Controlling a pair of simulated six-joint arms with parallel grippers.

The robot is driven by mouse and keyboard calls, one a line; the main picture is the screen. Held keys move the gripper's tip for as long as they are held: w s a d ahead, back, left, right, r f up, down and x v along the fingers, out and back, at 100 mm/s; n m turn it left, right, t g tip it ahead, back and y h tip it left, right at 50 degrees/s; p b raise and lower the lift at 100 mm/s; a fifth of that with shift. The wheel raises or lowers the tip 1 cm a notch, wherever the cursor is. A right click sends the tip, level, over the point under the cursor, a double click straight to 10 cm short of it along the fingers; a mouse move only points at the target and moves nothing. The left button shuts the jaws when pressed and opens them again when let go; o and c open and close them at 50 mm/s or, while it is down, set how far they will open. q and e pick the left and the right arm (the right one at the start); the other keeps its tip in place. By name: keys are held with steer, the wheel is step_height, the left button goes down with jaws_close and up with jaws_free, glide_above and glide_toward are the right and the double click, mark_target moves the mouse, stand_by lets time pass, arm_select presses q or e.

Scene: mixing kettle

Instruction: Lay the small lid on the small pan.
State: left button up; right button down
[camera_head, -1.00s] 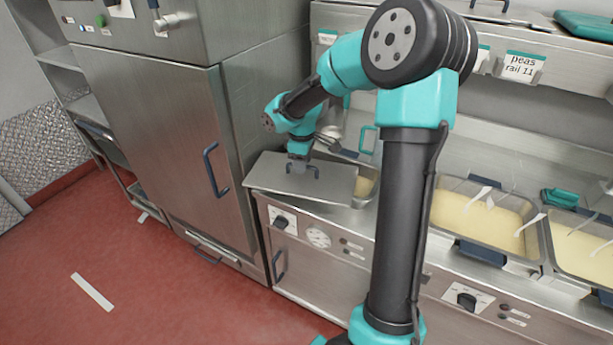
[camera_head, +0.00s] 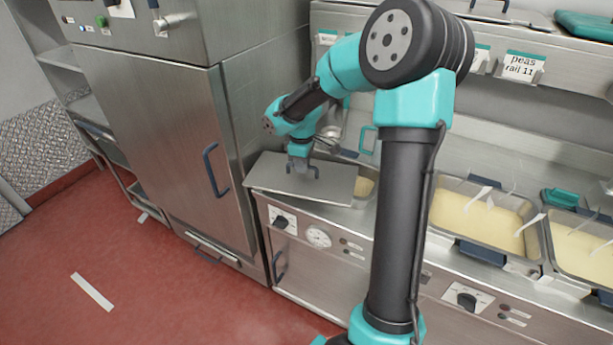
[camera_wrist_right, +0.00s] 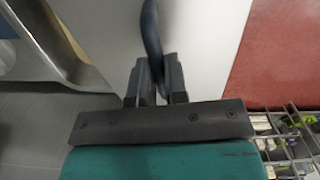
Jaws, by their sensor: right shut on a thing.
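The small lid (camera_head: 325,187) is a flat grey metal sheet with a dark handle at its middle. My right gripper (camera_head: 303,171) is shut on the handle from above. In the right wrist view the gripper (camera_wrist_right: 157,88) closes around the dark handle (camera_wrist_right: 152,35), with the pale lid (camera_wrist_right: 210,45) behind it. The lid covers most of the small pan (camera_head: 368,187) at the counter's left end; a strip of yellow contents shows at the pan's right. The lid's left side reaches past the counter's left edge. I cannot tell whether it touches the rim. My left gripper is out of view.
A tall steel cabinet (camera_head: 150,140) stands close on the left. Larger pans of yellow food (camera_head: 478,222) sit to the right on the counter. Utensils hang behind the lid. A rail with labels (camera_head: 523,68) runs along the back. The red floor is open at front left.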

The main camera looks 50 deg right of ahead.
steer(key=shift+r, duration=2.55)
